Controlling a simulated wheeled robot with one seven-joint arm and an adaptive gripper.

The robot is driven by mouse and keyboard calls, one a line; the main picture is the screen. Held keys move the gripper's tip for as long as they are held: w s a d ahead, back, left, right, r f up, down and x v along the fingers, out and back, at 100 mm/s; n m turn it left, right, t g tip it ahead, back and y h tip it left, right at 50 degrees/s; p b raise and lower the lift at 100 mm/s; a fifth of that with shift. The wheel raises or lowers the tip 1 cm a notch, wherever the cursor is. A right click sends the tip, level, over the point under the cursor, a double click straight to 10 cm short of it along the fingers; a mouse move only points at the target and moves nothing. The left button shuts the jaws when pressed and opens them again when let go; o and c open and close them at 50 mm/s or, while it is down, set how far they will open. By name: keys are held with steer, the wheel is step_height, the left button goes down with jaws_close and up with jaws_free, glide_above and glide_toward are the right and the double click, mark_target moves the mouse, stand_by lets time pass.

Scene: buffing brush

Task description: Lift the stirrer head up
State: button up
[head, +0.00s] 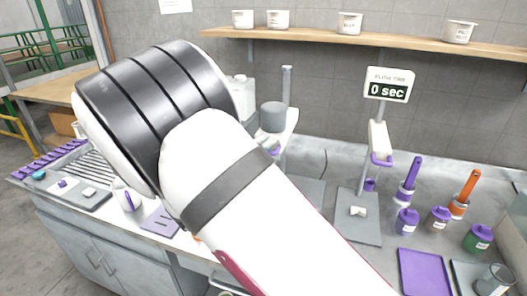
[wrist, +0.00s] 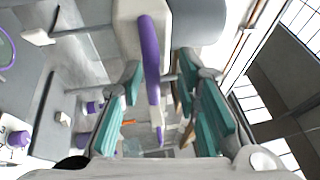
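The stirrer head (head: 290,121) is a white body with a grey cylinder (head: 273,117) on top, beside a grey post (head: 287,84). My gripper (wrist: 160,66) is open, with teal-padded fingers on either side of the handle and visible gaps. Whether the handle lies fully at fingertip depth I cannot tell. My gripper is hidden behind my arm in the head view.
A stand with a sign reading 0 sec (head: 387,90) is to the right on the bench. Purple, orange and green-marked containers (head: 438,217) and a purple mat (head: 424,272) are further right. A shelf (head: 370,40) with white tubs runs along the wall behind.

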steer(key=shift+f, duration=0.1)
steer(key=v, duration=1.2)
steer(key=s+d+r+m+g+y, duration=0.1)
steer(key=s+d+r+m+g, duration=0.2)
steer(key=d+m, duration=0.4)
steer(key=s+d+r+m+g+y, duration=0.1)
steer(key=s+d+m+g+y, duration=0.15)
steer(key=d+m+g, duration=0.4)
steer(key=s+d+r+m+g, duration=0.2)
steer(key=s+d+m+g, duration=0.15)
steer(key=d+m, duration=0.4)
steer(key=s+d+r+m+t+y, duration=0.1)
steer(key=s+m+y, duration=0.4)
steer(key=m, duration=0.6)
steer(key=s+d+r+m+t+y, duration=0.1)
steer(key=s+r+m+t+y, duration=0.2)
steer(key=s+m, duration=0.6)
step_height(320, 180, up, 2)
steer(key=m+y, duration=0.2)
steer(key=m, duration=0.1)
steer(key=shift+s+t, duration=0.3)
steer(key=shift+d+y, duration=0.15)
steer(key=shift+y, duration=0.1)
